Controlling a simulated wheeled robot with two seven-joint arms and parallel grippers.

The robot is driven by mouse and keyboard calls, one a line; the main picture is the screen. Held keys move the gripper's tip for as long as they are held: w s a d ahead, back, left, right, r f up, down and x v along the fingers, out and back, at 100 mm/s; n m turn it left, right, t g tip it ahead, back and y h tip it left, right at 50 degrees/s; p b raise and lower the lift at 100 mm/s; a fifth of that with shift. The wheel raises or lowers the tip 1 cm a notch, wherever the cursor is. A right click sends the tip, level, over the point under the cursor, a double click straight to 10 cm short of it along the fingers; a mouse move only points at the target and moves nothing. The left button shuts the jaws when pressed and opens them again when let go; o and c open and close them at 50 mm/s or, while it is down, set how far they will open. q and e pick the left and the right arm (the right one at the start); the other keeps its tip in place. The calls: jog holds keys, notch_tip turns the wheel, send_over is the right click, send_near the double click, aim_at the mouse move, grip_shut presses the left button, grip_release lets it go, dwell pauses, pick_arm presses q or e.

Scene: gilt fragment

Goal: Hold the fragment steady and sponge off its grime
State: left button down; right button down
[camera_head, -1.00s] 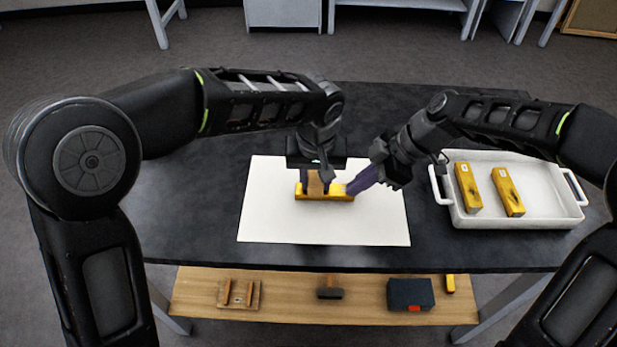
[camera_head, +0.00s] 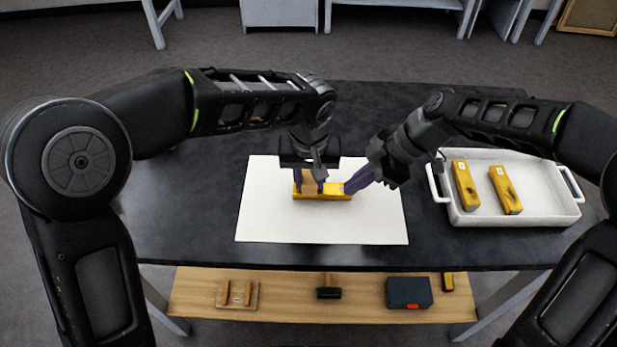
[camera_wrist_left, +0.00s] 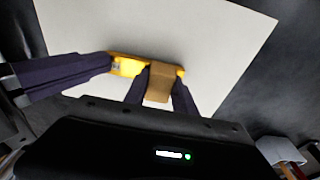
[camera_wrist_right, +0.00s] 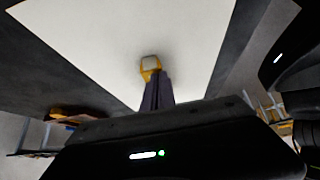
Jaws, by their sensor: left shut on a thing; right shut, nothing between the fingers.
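The gilt fragment (camera_head: 334,191) is a yellow bar lying flat on a white sheet (camera_head: 375,222). My left gripper (camera_head: 309,184) points down over its left part, shut on a tan sponge (camera_wrist_left: 159,84) that sits against the top of the fragment. My right gripper (camera_head: 350,187) is shut and empty. Its purple fingertips touch or nearly touch the fragment's right end, by a pale patch. In the right wrist view the fragment (camera_wrist_right: 151,66) shows end-on just beyond the right fingertips. The sponge and fingers hide part of its top, and I cannot make out grime there.
A white tray (camera_head: 437,187) at right holds two similar yellow bars, a left one (camera_head: 466,184) and a right one (camera_head: 505,190) with a dark spot. A lower shelf (camera_head: 270,311) holds a wooden rack, a dark-headed tool and a dark box (camera_head: 409,293). The black tabletop behind is clear.

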aim_at(295, 188)
pick_arm(q)
jog(key=a, duration=0.3)
jog(key=shift+a+f, duration=0.1)
pick_arm(e)
jog(key=shift+d+f, duration=0.1)
jog(key=shift+f, duration=0.05)
pick_arm(q)
jog(key=d, duration=0.4)
pick_arm(e)
jog(key=shift+s, duration=0.1)
pick_arm(q)
jog(key=shift+a, duration=1.65)
jog(key=shift+a+r, duration=0.2)
jog(key=shift+r, duration=0.4)
jog(key=shift+a+r, duration=0.15)
jog(key=shift+r, duration=3.35)
pick_arm(e)
jog(key=shift+r, duration=3.15)
